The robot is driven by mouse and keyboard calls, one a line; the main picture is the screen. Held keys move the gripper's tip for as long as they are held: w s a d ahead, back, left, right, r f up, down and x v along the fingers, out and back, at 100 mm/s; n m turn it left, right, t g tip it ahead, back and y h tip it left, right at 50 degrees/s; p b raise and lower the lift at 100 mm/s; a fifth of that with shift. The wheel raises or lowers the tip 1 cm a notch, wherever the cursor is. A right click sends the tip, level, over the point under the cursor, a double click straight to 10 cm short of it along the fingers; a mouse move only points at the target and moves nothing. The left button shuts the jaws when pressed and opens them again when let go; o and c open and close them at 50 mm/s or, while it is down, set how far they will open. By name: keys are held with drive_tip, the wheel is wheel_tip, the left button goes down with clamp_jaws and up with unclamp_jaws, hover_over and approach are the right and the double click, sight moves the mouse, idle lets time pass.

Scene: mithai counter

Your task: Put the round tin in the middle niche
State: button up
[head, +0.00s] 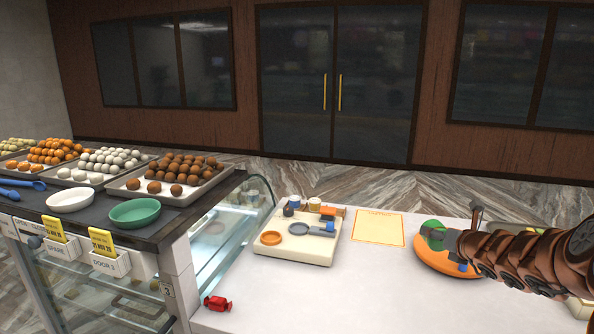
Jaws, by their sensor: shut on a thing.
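My gripper (436,237) reaches in from the right over the white counter. Its fingers are shut on a green rounded thing (432,225), partly hidden by the fingers; I cannot tell for sure whether this is the round tin. An orange round dish (432,263) lies below the gripper, partly covered by my arm. A cream board (315,251) left of the gripper carries an orange ring (271,238) and a grey disc (300,229). I cannot make out the middle niche.
Small jars (314,204) stand at the cream board's back edge. A yellow sheet (378,229) lies between board and gripper. A red wrapped sweet (217,303) lies at the front left. The glass case with sweet trays (180,198) stands left. The counter's front middle is clear.

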sight(512, 296)
drive_tip(key=s+a+n+y, duration=0.1)
drive_tip(key=a+n+y, duration=0.1)
drive_tip(key=a, duration=2.1)
drive_tip(key=shift+f+n+g+y, duration=0.3)
drive_tip(key=shift+f+y, duration=0.15)
drive_tip(key=shift+y, duration=0.05)
drive_tip(key=shift+s+d, duration=0.1)
